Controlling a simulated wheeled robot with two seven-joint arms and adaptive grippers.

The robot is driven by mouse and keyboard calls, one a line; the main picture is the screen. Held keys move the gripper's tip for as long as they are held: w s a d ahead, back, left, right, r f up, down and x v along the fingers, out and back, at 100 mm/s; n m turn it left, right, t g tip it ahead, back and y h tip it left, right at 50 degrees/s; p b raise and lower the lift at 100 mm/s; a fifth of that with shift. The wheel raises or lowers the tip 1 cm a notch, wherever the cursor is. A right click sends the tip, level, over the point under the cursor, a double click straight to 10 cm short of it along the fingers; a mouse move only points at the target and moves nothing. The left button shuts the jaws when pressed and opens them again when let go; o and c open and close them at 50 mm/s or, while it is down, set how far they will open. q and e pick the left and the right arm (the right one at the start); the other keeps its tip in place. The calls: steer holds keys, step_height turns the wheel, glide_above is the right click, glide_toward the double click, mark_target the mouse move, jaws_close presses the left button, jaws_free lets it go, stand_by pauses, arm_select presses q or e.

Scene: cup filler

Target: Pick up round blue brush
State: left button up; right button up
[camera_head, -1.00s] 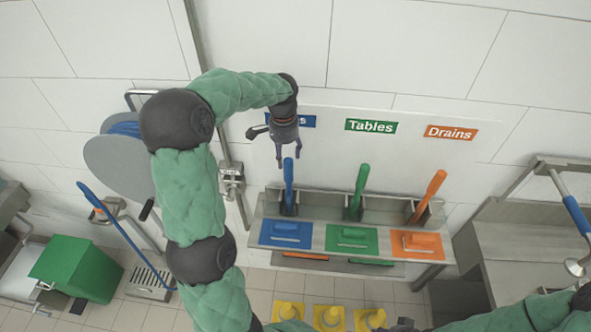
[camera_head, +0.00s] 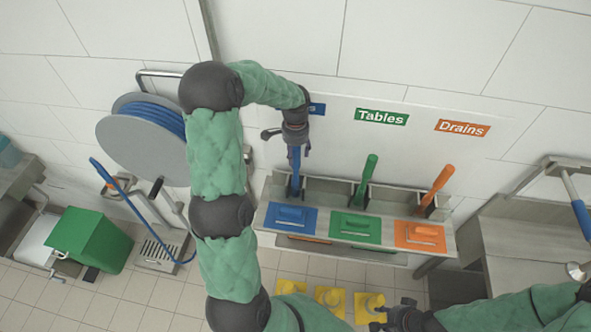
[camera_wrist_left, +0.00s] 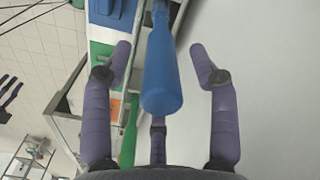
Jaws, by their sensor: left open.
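The round blue brush (camera_head: 296,183) stands upright in the left compartment of the wall rack. Only its blue handle shows; its head is hidden in the rack. My left gripper (camera_head: 297,150) is above it, with the top of the handle between its fingers. In the left wrist view the blue handle (camera_wrist_left: 162,75) points toward the palm, between the open purple fingers (camera_wrist_left: 158,65), with gaps on both sides. My right gripper (camera_head: 395,310) is low at the bottom of the head view, far from the brush; its fingers are not clear.
A green brush (camera_head: 366,178) and an orange brush (camera_head: 437,187) stand in the compartments to the right. Blue (camera_head: 290,228), green (camera_head: 352,236) and orange (camera_head: 418,244) pads lie on the shelf in front. A hose reel (camera_head: 130,150) is left of my left arm.

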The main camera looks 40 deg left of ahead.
arm_select(q)
steer(key=shift+f, duration=0.45)
steer(key=shift+w+f, duration=0.15)
jaws_close()
